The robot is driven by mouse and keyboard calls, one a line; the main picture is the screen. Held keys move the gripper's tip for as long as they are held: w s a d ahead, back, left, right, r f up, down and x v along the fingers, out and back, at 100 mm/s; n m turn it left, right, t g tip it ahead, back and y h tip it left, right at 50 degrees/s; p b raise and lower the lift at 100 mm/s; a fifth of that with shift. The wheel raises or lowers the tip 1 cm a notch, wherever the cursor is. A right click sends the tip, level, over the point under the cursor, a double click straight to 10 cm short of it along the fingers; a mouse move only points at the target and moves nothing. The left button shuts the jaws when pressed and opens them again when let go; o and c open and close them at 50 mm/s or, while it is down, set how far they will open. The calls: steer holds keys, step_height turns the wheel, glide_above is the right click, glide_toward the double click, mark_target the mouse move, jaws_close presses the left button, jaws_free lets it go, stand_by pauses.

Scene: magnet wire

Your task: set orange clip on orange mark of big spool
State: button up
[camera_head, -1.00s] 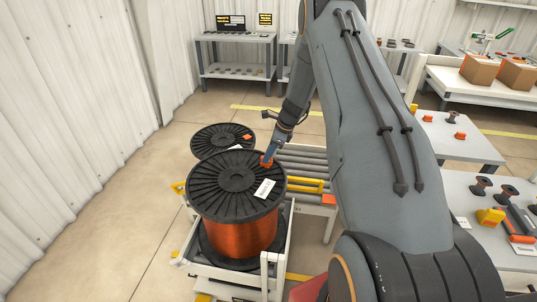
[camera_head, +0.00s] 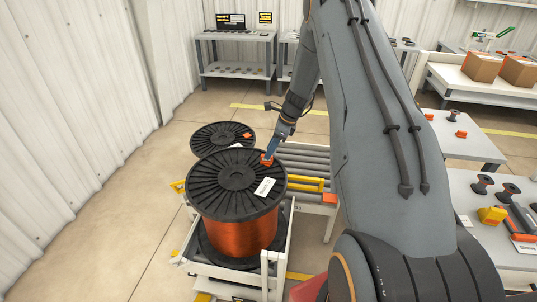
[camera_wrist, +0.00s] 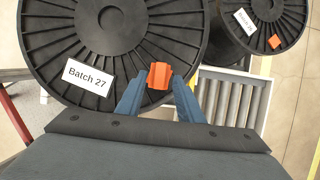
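The big spool (camera_head: 225,185) with orange wire and a black ribbed flange stands upright in a white frame. Its white label reads "Batch 27" (camera_wrist: 88,78). The orange clip (camera_wrist: 159,75) sits on top of this flange near its rim, on the side toward my gripper; it also shows in the head view (camera_head: 266,159). No orange mark shows on this flange; whether one lies under the clip is hidden. My gripper (camera_wrist: 159,82) has its blue fingers on either side of the clip, with small gaps, so it looks open. It also shows in the head view (camera_head: 270,152).
A second black spool (camera_head: 218,137) with an orange piece (camera_wrist: 276,41) and a label stands behind. A roller conveyor (camera_head: 303,160) with yellow rails lies right of the spools. Tables with small spools and a yellow item (camera_head: 492,215) stand at right.

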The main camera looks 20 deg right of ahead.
steer(key=b+v, duration=0.2)
steer(key=v, duration=0.7)
steer(key=s+a+r+n+h, duration=0.1)
steer(key=s+a+r+n, duration=0.1)
steer(key=s+a+n, duration=0.4)
steer(key=s+a+r+n+g+h, duration=0.1)
steer(key=s+a+r+n, duration=0.1)
steer(key=s+a+n, duration=0.4)
steer(key=s+a+r+n+h, duration=0.1)
steer(key=s+a+n, duration=0.5)
steer(key=s+n, duration=0.6)
steer(key=s+r, duration=0.1)
steer(key=s, duration=0.5)
steer(key=shift+s+a+r+n+h, duration=0.3)
steer(key=shift+s+a+n+h, duration=0.05)
steer(key=shift+n+h, duration=0.05)
